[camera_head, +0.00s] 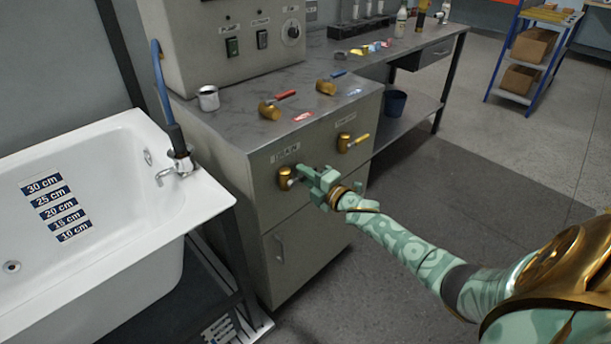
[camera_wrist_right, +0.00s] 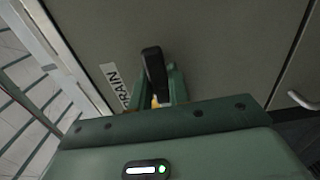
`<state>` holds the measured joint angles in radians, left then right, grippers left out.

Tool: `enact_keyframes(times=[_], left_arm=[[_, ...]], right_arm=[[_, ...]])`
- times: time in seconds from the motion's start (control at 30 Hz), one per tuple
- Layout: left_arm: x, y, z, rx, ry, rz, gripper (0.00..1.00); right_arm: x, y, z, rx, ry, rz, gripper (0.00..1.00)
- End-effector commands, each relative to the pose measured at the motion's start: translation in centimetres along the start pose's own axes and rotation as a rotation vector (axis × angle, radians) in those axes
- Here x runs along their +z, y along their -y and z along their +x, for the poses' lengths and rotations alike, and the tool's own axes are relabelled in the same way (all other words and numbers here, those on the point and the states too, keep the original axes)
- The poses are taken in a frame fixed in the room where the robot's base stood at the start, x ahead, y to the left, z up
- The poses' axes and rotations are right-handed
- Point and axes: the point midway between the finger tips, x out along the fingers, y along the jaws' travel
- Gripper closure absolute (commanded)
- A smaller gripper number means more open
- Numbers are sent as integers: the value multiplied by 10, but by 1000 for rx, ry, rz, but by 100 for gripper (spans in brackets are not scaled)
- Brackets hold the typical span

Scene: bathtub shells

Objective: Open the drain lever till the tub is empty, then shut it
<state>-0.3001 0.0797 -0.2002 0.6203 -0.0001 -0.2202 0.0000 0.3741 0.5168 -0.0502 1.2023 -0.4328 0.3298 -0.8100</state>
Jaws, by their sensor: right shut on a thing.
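The brass drain valve (camera_head: 285,178) sits on the cabinet front below a DRAIN label (camera_head: 286,152). My right gripper (camera_head: 312,181) is at this valve, shut on its lever. The gripper hides most of the lever in the head view. In the right wrist view a dark lever end (camera_wrist_right: 153,62) shows between the fingers (camera_wrist_right: 158,92), beside the label (camera_wrist_right: 115,86). The white tub (camera_head: 205,200) stands at the left, with depth marks (camera_head: 55,208) from 30 cm to 10 cm on its inner wall. I see no clear water surface; the lowest part is cut off. My left gripper is out of view.
A tap (camera_head: 176,169) stands on the tub's rim. The bench top (camera_head: 225,115) holds a metal cup (camera_head: 208,98) and loose brass valves (camera_head: 270,110). The floor at right is open.

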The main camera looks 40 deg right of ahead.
Motion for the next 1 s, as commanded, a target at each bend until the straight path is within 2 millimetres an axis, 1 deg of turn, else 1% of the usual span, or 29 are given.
enact_keyframes(times=[0.17, 0.2, 0.23, 0.27, 0.53, 0.67, 0.77, 1.0], left_arm=[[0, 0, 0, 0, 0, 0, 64], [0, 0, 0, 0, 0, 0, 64], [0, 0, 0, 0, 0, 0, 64], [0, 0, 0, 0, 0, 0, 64], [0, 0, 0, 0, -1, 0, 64], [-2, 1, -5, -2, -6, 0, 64], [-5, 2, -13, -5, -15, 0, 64], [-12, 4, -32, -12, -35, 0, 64]], right_arm=[[-1, 2, -1, -5, -2, -7, 100], [-1, 2, -1, -5, -2, -7, 71], [-1, 2, -1, -5, -2, -6, 62], [-1, 2, -1, -4, -1, -6, 60], [0, 1, -1, -2, -1, -3, 60], [0, -1, -12, -1, 0, -2, 60], [0, -4, -32, -1, 0, -3, 60], [-1, -3, -98, -3, 0, 0, 60]])
